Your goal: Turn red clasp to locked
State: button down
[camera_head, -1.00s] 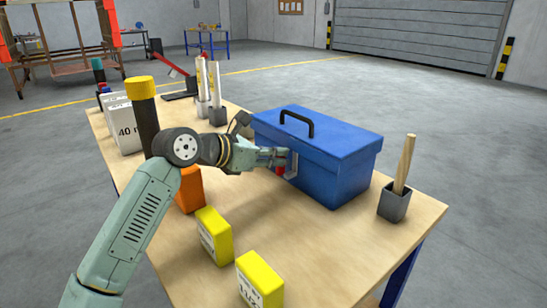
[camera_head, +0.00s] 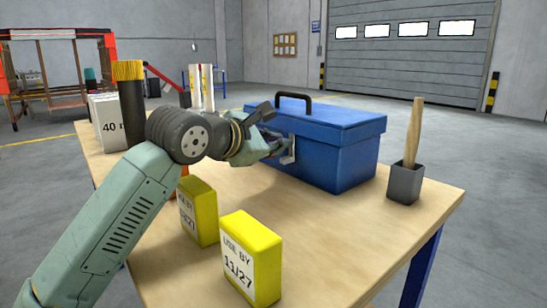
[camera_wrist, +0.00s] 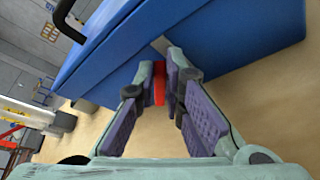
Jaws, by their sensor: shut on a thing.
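A blue toolbox (camera_head: 340,160) with a black handle (camera_head: 293,103) stands on the wooden table, its lid down. A grey metal latch plate (camera_head: 289,150) is on its front side. The red clasp (camera_wrist: 159,84) shows in the wrist view between my fingertips, against the box's side. My gripper (camera_wrist: 163,75) is closed around the clasp; in the head view my gripper (camera_head: 284,147) reaches the latch and hides the clasp. The blue box (camera_wrist: 220,30) also fills the upper part of the wrist view. The fingers cover part of the clasp, so I cannot tell its exact angle.
Two yellow boxes (camera_head: 250,260) (camera_head: 198,211) stand near the table's front edge. A grey cup with a wooden stick (camera_head: 405,183) is right of the toolbox. A yellow-topped dark cylinder (camera_head: 131,100) and a white box (camera_head: 106,122) stand at the left.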

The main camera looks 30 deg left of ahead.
jog(key=shift+d+m+b, duration=0.1)
jog(key=shift+m+b, duration=0.3)
jog(key=c, duration=1.7)
grip_release()
jog(key=shift+f, duration=0.1)
jog(key=shift+v, duration=4.05)
